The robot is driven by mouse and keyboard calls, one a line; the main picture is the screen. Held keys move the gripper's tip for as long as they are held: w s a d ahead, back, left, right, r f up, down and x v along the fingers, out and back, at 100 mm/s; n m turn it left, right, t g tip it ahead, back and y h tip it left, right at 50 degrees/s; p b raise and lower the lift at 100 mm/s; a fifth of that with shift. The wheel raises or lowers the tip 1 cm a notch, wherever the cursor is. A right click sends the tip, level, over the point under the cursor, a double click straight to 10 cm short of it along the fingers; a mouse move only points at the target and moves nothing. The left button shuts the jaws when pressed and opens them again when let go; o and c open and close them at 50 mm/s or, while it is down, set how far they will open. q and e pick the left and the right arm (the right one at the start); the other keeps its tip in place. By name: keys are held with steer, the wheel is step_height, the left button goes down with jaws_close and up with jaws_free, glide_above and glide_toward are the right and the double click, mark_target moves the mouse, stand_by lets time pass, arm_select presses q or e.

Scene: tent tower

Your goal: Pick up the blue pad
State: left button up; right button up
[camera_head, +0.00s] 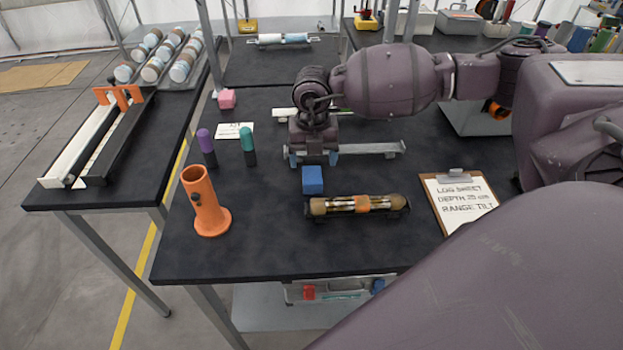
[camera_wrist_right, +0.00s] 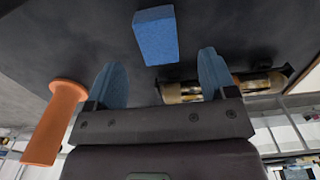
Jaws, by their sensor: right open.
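The blue pad (camera_head: 312,180) is a small blue block on the black table, just in front of my right gripper (camera_head: 313,160). In the right wrist view the blue pad (camera_wrist_right: 155,36) lies beyond the blue fingertips of my right gripper (camera_wrist_right: 160,62), roughly centred between them. The fingers are spread apart with nothing between them. In the head view the gripper hangs low over the table behind the pad; I cannot tell its exact height. My left gripper is not in view.
An orange tube holder (camera_head: 207,208) stands left of the pad. A brass-and-glass cylinder (camera_head: 357,204) lies close in front and to the right. Purple (camera_head: 206,147) and green (camera_head: 248,145) markers stand to the left. A clipboard (camera_head: 459,200) lies at right.

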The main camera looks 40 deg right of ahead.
mark_target(312, 175)
steer(key=shift+f, duration=0.85)
step_height(312, 175, down, 4)
steer(key=shift+a+f, duration=0.1)
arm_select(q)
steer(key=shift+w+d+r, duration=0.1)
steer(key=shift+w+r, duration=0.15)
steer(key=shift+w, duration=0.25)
arm_select(e)
steer(key=shift+c, duration=0.4)
steer(key=c, duration=0.9)
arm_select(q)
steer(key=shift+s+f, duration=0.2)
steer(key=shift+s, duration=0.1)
arm_select(e)
steer(key=shift+r, duration=0.2)
